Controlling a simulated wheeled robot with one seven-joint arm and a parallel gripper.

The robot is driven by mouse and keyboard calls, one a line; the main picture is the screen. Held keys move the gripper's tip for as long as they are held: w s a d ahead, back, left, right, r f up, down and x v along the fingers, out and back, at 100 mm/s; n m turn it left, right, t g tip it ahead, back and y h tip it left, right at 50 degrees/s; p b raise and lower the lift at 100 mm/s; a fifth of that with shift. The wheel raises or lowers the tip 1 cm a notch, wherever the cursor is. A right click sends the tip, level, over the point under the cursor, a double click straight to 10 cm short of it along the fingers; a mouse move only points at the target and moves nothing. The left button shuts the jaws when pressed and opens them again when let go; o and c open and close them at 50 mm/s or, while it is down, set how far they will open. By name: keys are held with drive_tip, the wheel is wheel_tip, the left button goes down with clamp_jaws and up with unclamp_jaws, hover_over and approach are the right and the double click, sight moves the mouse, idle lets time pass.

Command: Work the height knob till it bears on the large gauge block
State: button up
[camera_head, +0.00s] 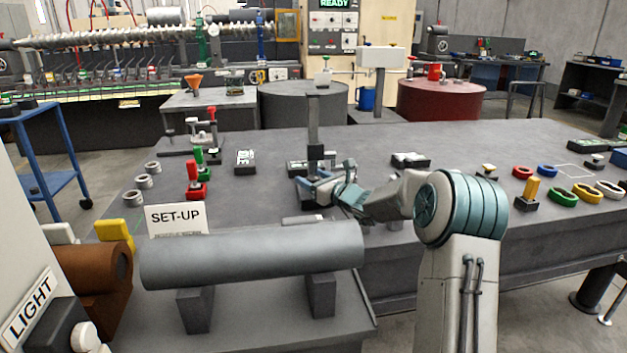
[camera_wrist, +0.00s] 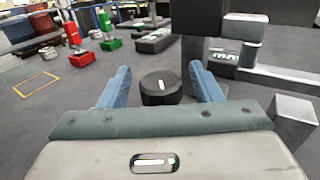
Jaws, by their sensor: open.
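A black round knob (camera_wrist: 160,92) with a white mark on top shows in the wrist view. My gripper (camera_wrist: 160,70) is open, with one blue finger on each side of the knob. Gaps show between the fingers and the knob. The height gauge's dark column (camera_wrist: 201,28) rises just beyond it. The column (camera_head: 313,118) also stands upright in the head view, with my gripper (camera_head: 322,188) low at its base. A grey block (camera_wrist: 243,38) stands right of the column, and another grey block (camera_wrist: 293,118) is nearer. I cannot tell which is the large gauge block. The knob is hidden in the head view.
Red (camera_wrist: 82,58) and green (camera_wrist: 110,44) clamp-like pieces stand left of the gauge. A grey cylinder (camera_head: 252,255) lies on supports in front, beside a SET-UP sign (camera_head: 176,219). Several coloured rings lie at the right.

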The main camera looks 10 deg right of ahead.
drive_tip(key=c, duration=1)
drive_tip(key=shift+d+r+n+y+p, duration=0.1)
drive_tip(key=shift+r+n+y+p, duration=0.2)
drive_tip(key=shift+p, duration=0.65)
drive_tip(key=shift+g+y+p, duration=0.4)
drive_tip(key=shift+p, duration=0.15)
drive_tip(key=n+g+y+p, duration=0.2)
drive_tip(key=p, duration=0.2)
drive_tip(key=n+g+y+p, duration=0.2)
drive_tip(key=shift+f+n+g+p, duration=0.15)
drive_tip(key=shift+n+g+p, duration=0.15)
drive_tip(key=shift+g+p, duration=0.1)
drive_tip(key=shift+f+n+g+y+p, duration=0.1)
drive_tip(key=shift+n+g+y+p, duration=0.85)
drive_tip(key=shift+g, duration=0.55)
drive_tip(key=shift+n+g+y, duration=0.25)
drive_tip(key=shift+n+g, duration=0.05)
drive_tip(key=shift+n, duration=0.05)
